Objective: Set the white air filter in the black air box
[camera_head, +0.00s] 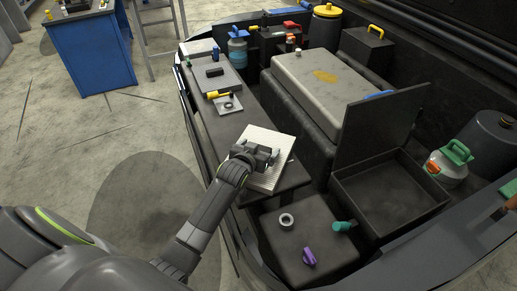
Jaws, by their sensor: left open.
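The white air filter (284,143) is a pleated, flat rectangle lying on a dark ledge (211,128) along the near side of the engine bay. My left gripper (257,153) is over the filter, its open fingers above the filter's left part; whether they touch it I cannot tell. The gripper hides part of the filter. The black air box (385,196) is at the right, with its lid (381,127) raised at the back. The box looks empty inside. My right gripper is not in view.
A grey engine cover (318,88) stands behind the ledge. A dark block (305,238) in front carries a ring (287,221), a purple cap (309,256) and a teal-handled item (343,226). A white jug with a green cap (450,163) stands right of the air box.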

